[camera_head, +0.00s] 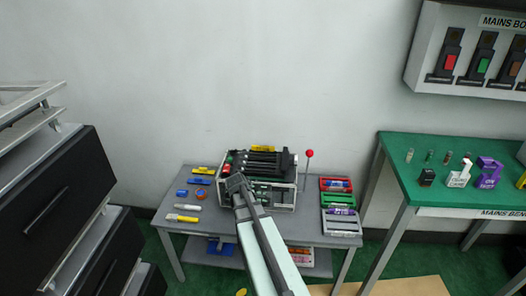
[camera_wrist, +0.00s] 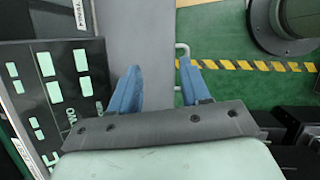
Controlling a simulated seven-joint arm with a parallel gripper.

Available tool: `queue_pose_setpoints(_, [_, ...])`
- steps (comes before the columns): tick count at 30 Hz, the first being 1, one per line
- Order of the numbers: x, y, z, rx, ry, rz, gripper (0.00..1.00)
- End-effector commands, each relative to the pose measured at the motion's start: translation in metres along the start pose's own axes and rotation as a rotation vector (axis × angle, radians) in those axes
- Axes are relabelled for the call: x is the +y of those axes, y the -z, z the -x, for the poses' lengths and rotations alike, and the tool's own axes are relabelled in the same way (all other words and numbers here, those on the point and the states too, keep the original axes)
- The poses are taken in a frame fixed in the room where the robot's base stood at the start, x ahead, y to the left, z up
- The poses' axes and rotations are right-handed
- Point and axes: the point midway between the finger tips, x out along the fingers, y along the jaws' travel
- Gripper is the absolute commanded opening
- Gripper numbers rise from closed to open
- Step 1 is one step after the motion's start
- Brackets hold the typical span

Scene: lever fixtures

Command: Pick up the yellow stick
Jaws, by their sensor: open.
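On the left part of the grey table (camera_head: 215,228), a yellow-topped piece (camera_head: 203,170) lies near the back, and a yellow-and-white stick-like piece (camera_head: 181,217) lies nearer the front. I cannot tell which is the yellow stick. In the wrist view, my gripper (camera_wrist: 160,88) is open, with its two blue fingers apart and nothing between them. No yellow stick is seen there. In the head view my arm covers part of the table and the fingertips cannot be made out.
A black-and-grey device (camera_head: 268,165) stands mid-table, with a red-knobbed lever (camera_head: 309,154) beside it. Coloured trays (camera_head: 340,228) hold items at the right. A dark cabinet (camera_head: 50,200) is left, a green bench (camera_head: 450,150) right. The wrist view shows a labelled panel (camera_wrist: 60,85) and striped tape (camera_wrist: 260,66).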

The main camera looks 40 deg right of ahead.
Motion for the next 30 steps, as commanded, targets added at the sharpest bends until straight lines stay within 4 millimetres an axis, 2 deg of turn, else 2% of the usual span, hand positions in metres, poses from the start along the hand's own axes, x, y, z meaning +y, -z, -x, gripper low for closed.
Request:
queue_pose_setpoints(1, [0.015, -0.012, 0.011, -0.007, -0.018, 0.017, 0.47])
queue_pose_setpoints(3, [0.030, -0.028, 0.024, -0.020, -0.037, 0.046, 0.47])
queue_pose_setpoints(8, [0.076, -0.060, 0.054, -0.029, -0.064, 0.086, 0.47])
queue_pose_setpoints(11, [0.121, -0.073, 0.073, -0.002, -0.057, 0.073, 0.47])
queue_pose_setpoints(12, [0.143, -0.076, 0.082, 0.020, -0.049, 0.057, 0.47])
queue_pose_setpoints(18, [0.241, -0.084, 0.123, 0.159, 0.020, -0.044, 0.47])
queue_pose_setpoints(21, [0.282, -0.090, 0.147, 0.224, 0.051, -0.084, 0.47])
queue_pose_setpoints(25, [0.320, -0.099, 0.172, 0.289, 0.083, -0.120, 0.47])
queue_pose_setpoints(30, [0.340, -0.105, 0.189, 0.331, 0.105, -0.140, 0.47])
